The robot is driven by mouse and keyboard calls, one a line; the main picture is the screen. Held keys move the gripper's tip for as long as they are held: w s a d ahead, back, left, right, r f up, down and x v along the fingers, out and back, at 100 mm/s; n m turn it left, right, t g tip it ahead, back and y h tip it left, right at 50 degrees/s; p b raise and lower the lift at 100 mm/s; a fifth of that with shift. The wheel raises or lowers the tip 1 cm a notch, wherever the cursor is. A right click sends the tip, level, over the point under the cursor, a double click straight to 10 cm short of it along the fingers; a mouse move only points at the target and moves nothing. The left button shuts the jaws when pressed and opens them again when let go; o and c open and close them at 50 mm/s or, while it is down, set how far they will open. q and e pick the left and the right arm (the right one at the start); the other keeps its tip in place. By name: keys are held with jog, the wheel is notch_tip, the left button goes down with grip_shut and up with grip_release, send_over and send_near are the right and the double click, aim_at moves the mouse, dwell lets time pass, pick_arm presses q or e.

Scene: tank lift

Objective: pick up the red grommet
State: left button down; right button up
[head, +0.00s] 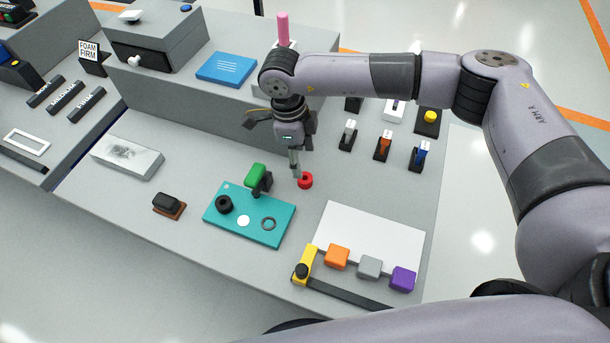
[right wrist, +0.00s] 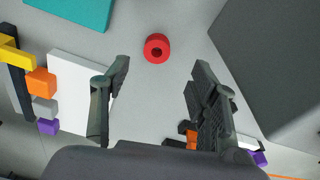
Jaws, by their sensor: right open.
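The red grommet (head: 305,181) is a short ring with a dark central hole, lying on the grey bench top right of the teal plate (head: 247,233). My right gripper (head: 295,172) points down just beside it in the head view, partly overlapping its left edge. In the right wrist view, the grommet (right wrist: 157,41) lies in front of the open gripper (right wrist: 161,68), between the lines of the two fingers and slightly beyond their tips. Nothing is between the fingers. My left gripper is not in view.
A green-topped piece (head: 257,174) stands close to the left of the gripper. A grey raised block (head: 205,92) is behind. Several small switches are at the right; a white sheet (head: 372,238) with coloured blocks is in front. Bare bench surrounds the grommet.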

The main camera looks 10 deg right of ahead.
aim_at(305, 178)
notch_tip(305, 178, down, 2)
jog(key=shift+s+d+f, duration=0.1)
jog(key=shift+f, duration=0.05)
jog(key=shift+s+d+f+p, duration=0.1)
jog(key=shift+f+p, duration=0.25)
jog(key=shift+p, duration=0.05)
jog(key=f, duration=0.1)
jog(key=f+p, duration=0.1)
jog(key=f, duration=0.1)
jog(key=shift+s+d+f, duration=0.2)
jog(key=shift+f, duration=0.5)
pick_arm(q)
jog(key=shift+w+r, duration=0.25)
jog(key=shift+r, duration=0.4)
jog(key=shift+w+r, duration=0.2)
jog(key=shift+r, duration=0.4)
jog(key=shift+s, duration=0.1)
pick_arm(e)
jog(key=c, duration=1.1)
jog(key=shift+o, duration=0.2)
jog(key=shift+r, duration=0.1)
